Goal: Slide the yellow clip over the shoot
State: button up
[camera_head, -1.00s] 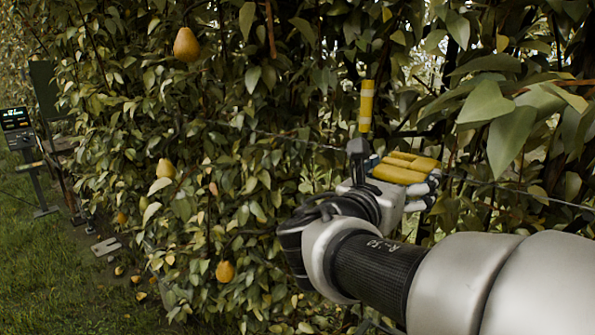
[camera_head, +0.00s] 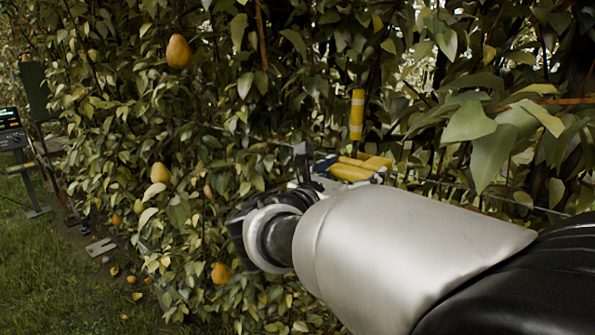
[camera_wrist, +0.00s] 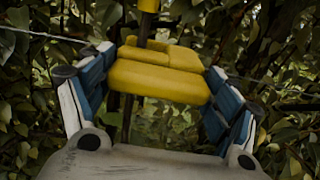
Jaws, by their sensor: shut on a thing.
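The yellow clip (camera_wrist: 160,80) is held between the blue-padded fingers of my gripper (camera_wrist: 162,64) in the wrist view. In the head view the clip (camera_head: 352,172) shows just past my forearm, which hides most of my gripper. A thin brown upright stem, likely the shoot (camera_wrist: 143,28), rises just beyond the clip's far edge. The clip hides part of it, so I cannot tell whether the stem is inside the clip or behind it. A yellow marker with a white band (camera_head: 357,114) stands upright above the clip; its lower end shows at the top of the wrist view.
A thin wire (camera_head: 450,184) runs across the hedge near clip height. Dense leaves surround my gripper, with large leaves (camera_head: 490,135) at the right. Pears (camera_head: 179,52) hang at the left. A screen on a stand (camera_head: 11,130) is at the far left, above open grass (camera_head: 50,270).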

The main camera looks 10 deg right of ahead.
jog(key=shift+w+a+r, duration=0.1)
jog(key=shift+a, duration=0.05)
jog(key=o, duration=1.5)
jog(key=shift+w+a, duration=0.1)
jog(key=shift+c, duration=0.2)
jog(key=v, duration=1.2)
